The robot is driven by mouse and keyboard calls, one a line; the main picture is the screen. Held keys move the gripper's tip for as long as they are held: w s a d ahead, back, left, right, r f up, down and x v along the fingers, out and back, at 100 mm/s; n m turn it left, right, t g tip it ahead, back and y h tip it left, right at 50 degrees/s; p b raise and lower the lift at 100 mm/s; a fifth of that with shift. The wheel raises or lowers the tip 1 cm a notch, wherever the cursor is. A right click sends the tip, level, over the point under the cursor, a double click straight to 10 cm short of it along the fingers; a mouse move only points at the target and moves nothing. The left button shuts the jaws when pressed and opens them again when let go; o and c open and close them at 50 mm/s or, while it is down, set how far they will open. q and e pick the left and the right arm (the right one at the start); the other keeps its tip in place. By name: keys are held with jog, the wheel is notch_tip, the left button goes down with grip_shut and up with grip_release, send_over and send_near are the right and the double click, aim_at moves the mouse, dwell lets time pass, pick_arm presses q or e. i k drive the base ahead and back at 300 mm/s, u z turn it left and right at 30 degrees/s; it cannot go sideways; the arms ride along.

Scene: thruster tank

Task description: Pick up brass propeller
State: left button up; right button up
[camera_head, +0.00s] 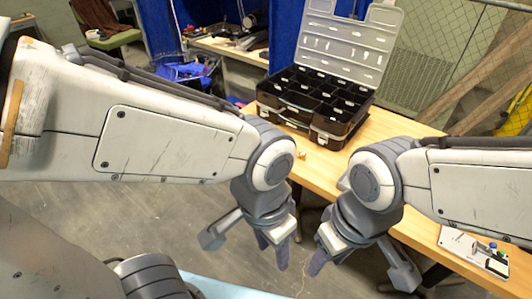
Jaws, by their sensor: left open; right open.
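A small brass-coloured thing (301,154) lies on the wooden table close to the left arm's wrist. It may be the brass propeller, but it is too small to tell its shape. My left gripper (273,252) points down in front of the table edge, open and empty. My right gripper (326,257) is to its right, also pointing down over the floor, open and empty. Both are apart from the small thing and nearer to me than it is. My arms cover parts of the table.
An open black organizer case (322,120) with many compartments and a raised clear lid (335,42) stands at the back of the wooden table (395,131). A white tray or board (473,249) with small items lies at the right. A blue curtain and another workbench are behind.

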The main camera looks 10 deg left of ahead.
aim_at(301, 155)
jog(key=z, duration=0.1)
jog(key=i, duration=1.05)
jog(key=u, duration=0.25)
